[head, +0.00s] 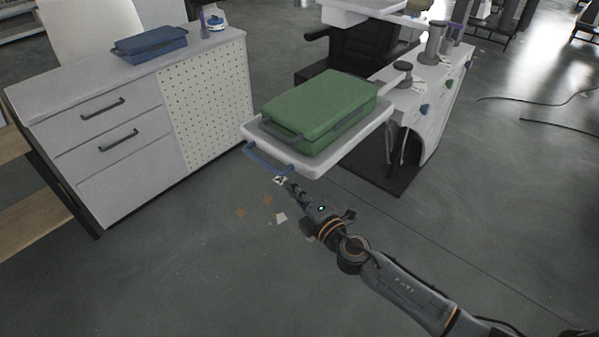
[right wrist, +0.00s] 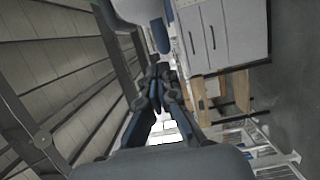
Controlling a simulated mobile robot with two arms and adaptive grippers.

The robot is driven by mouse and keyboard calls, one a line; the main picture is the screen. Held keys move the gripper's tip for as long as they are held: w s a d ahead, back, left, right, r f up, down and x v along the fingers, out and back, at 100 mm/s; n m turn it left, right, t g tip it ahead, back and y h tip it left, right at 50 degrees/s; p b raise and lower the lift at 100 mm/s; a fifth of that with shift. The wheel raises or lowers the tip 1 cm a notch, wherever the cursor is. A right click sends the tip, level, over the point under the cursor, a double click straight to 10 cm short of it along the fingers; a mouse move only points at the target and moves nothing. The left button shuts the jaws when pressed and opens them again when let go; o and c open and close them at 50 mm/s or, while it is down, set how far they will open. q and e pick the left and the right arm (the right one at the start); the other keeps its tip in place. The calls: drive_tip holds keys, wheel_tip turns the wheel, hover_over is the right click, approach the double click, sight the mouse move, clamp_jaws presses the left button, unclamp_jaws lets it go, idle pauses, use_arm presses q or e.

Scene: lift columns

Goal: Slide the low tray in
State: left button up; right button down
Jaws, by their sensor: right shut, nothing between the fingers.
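The low tray (head: 322,168) is white and sticks out from the front of a white lift-column unit (head: 440,105). A closed green case (head: 318,103) lies on it. A blue bar handle (head: 266,160) is on the tray's front edge. In the right wrist view the blue handle (right wrist: 160,36) and part of the tray (right wrist: 135,10) show just past the fingers. My right gripper (head: 287,183) is shut and empty, just below and in front of the handle. I cannot tell whether it touches the handle. My left gripper is not in view.
A white cabinet (head: 75,135) with drawers stands at the left, with a blue case (head: 150,44) on top. Another white tray (head: 355,10) sits higher on the unit. Paper scraps (head: 281,217) lie on the floor. The floor in front of the tray is otherwise free.

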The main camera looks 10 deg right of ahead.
sight(336, 148)
drive_tip(key=w, duration=0.1)
drive_tip(key=w+d, duration=0.2)
drive_tip(key=w, duration=0.1)
drive_tip(key=shift+f+b, duration=0.1)
drive_tip(key=shift+b, duration=0.2)
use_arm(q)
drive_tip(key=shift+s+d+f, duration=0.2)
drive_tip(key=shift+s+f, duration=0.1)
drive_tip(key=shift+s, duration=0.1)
use_arm(e)
drive_tip(key=shift+w+d, duration=0.15)
drive_tip(key=shift+d, duration=0.1)
drive_tip(key=w+d+b, duration=0.2)
drive_tip(key=d, duration=0.2)
drive_tip(key=w+d+b, duration=0.2)
drive_tip(key=w+d, duration=0.1)
drive_tip(key=w+d+b, duration=0.2)
drive_tip(key=w+d, duration=0.1)
drive_tip(key=d, duration=0.1)
drive_tip(key=shift+w+d, duration=0.25)
drive_tip(key=shift+d, duration=0.1)
drive_tip(key=shift+w+d+b, duration=0.3)
drive_tip(key=shift+d+b, duration=0.1)
drive_tip(key=shift+d, duration=0.1)
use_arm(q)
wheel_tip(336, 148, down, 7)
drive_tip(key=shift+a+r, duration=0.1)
use_arm(e)
drive_tip(key=shift+w+d+r, duration=0.1)
drive_tip(key=shift+r, duration=0.1)
